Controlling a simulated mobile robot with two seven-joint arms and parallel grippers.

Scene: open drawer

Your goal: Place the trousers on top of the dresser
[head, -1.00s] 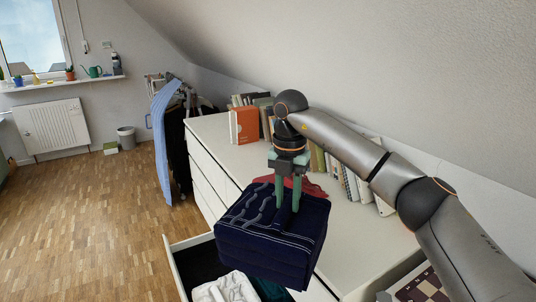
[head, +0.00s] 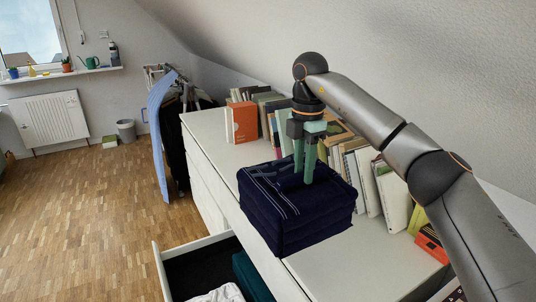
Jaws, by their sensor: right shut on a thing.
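The trousers (head: 290,222) are a dark navy folded bundle with pale stitching lines. They are over the top of the white dresser (head: 215,140), near its front edge. I cannot tell whether their underside touches the surface. My right gripper (head: 304,178) comes down from above and is shut on the trousers at their upper side. The far side of the bundle and the dresser surface under it are hidden. My left gripper is not in view.
An open drawer (head: 205,241) sticks out at the dresser's front with white and dark green cloth inside. Books (head: 395,198) line the back of the dresser top against the sloped wall. An orange box file (head: 241,122) stands at the far end. The near dresser top is clear.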

